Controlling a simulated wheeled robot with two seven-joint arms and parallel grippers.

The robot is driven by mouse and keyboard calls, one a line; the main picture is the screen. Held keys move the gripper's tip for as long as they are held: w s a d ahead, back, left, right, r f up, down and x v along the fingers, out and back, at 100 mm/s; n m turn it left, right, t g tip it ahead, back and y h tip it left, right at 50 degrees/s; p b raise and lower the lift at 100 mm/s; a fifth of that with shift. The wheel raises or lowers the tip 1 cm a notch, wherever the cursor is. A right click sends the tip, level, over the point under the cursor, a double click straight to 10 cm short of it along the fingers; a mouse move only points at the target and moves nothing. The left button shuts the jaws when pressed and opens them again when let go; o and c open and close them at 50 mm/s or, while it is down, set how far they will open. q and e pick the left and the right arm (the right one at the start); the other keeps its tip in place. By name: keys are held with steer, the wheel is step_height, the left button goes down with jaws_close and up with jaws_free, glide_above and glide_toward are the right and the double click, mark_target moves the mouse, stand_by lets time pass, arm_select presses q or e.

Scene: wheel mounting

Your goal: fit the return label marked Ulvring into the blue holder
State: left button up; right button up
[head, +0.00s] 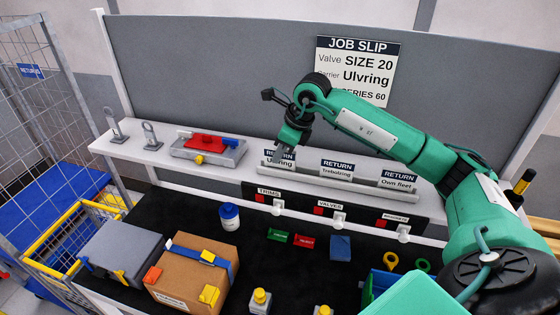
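The return label marked Ulvring (279,160) stands at the left end of a pale rack on the back shelf, its top partly covered by my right gripper. My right gripper (280,154) points down at this label from above; whether its fingers are apart or closed on it is too small to tell. Several blue things show. A blue plate marked like a return sign (30,71) hangs on the wire cage at left. A small blue block (340,247) lies on the dark mat. I cannot tell which is the blue holder. My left gripper is not in view.
Labels marked Trebolring (337,169) and Own fleet (397,180) stand farther right in the rack. A cardboard box (185,283) with a blue strap, a grey box (118,248) and a white-and-blue bottle (229,216) are on the bench. A job slip (354,69) reads Ulvring.

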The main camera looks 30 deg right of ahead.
jaws_close()
steer(key=shift+r, duration=0.1)
steer(key=shift+r+b, duration=0.35)
steer(key=shift+r, duration=0.35)
step_height(320, 180, up, 18)
steer(key=b, duration=0.4)
steer(key=shift+r+b, duration=0.25)
steer(key=shift+b, duration=0.05)
